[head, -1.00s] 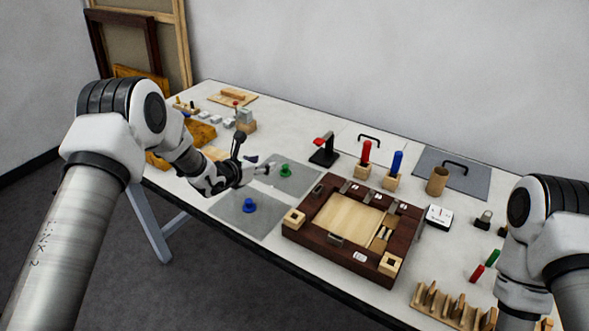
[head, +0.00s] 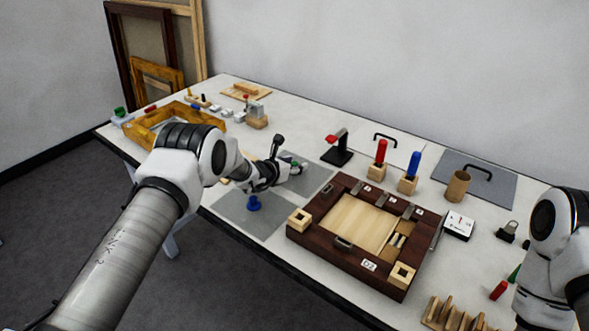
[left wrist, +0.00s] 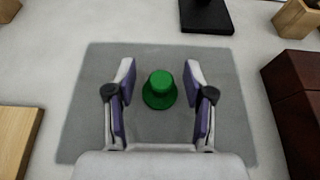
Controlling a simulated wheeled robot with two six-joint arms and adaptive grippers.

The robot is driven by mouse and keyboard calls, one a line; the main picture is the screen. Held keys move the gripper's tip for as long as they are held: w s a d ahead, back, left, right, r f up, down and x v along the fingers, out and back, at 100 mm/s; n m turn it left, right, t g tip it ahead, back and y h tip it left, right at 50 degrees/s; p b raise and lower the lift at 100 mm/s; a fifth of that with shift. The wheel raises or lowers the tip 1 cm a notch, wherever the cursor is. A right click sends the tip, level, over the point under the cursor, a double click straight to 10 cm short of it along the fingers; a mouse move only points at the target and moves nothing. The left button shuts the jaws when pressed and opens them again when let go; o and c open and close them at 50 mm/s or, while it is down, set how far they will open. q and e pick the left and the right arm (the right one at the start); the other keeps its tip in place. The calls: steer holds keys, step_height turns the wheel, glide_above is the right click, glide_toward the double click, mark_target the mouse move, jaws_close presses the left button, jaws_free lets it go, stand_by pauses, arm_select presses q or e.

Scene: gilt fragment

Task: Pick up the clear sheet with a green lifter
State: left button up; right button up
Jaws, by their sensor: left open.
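A flat, clear greyish sheet with a green lifter lies on the table, and its bare right part (head: 319,180) shows in the head view. Its green knob-shaped lifter (head: 295,163) is partly hidden by my left gripper (head: 292,168). In the left wrist view the green lifter (left wrist: 160,90) stands upright at about the middle of the sheet (left wrist: 85,115). My left gripper's open fingers (left wrist: 160,78) are on either side of the lifter, with a gap on both sides. My right arm shows at the right edge, but its gripper is out of frame.
A second sheet (head: 232,211) with a blue lifter (head: 253,203) lies nearer the table's front edge. A dark wooden frame box (head: 300,240) stands to the right. A black stand (head: 337,156) with a red top is behind. A wooden tray (head: 150,137) is at left.

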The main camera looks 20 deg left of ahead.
arm_select(q)
steer(key=shift+w+f, duration=0.1)
steer(key=shift+w, duration=0.05)
jaws_close()
